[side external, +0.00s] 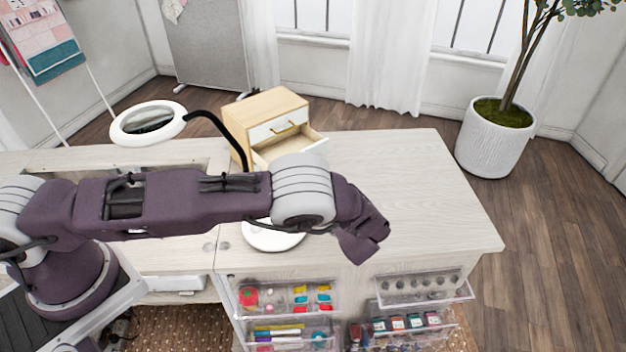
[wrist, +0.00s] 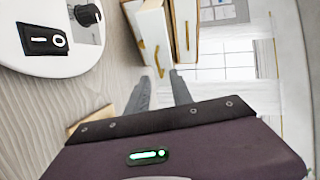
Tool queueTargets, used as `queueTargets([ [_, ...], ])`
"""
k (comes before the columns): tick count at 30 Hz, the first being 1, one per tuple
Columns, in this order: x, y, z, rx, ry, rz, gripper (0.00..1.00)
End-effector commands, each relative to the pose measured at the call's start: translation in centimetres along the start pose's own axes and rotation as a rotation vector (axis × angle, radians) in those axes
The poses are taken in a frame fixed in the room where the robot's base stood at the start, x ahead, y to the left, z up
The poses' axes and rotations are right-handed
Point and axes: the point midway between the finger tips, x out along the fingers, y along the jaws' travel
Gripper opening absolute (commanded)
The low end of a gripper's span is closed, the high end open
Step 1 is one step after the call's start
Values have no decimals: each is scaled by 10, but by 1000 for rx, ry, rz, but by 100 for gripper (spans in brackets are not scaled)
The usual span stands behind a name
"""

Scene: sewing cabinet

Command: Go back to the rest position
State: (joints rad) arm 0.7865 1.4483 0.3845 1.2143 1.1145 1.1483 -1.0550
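My gripper (side external: 362,242) is at the end of my outstretched arm, above the front part of the pale wooden tabletop (side external: 420,190). In the side view its fingers are hidden or too small to make out. In the wrist view the two grey fingers of my gripper (wrist: 160,84) stand apart with a gap between them. Nothing shows between them. Beyond the fingertips is a small wooden drawer cabinet with white fronts and gold handles (wrist: 185,28). It also shows behind my arm in the side view (side external: 250,108), with its lower drawer pulled out.
A ring lamp (side external: 149,122) has a black bent neck and a white round base (side external: 272,238) close to my forearm. Clear trays (side external: 290,297) of sewing supplies hang on the table's front. The right tabletop is clear. A potted plant (side external: 492,142) stands beyond it.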

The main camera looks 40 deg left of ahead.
Motion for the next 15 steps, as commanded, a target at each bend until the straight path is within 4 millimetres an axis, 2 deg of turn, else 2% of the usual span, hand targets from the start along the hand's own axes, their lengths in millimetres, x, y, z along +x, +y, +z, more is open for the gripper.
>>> queueTargets([
  [2,2,-25,5,-28,-71,40,27],
  [4,3,-61,18,-64,-183,123,27],
  [8,-10,-136,59,-144,-390,374,27],
  [9,-18,-158,72,-174,-432,464,27],
  [11,-33,-191,93,-222,-471,606,27],
  [15,-83,-260,139,-347,-437,924,27],
])
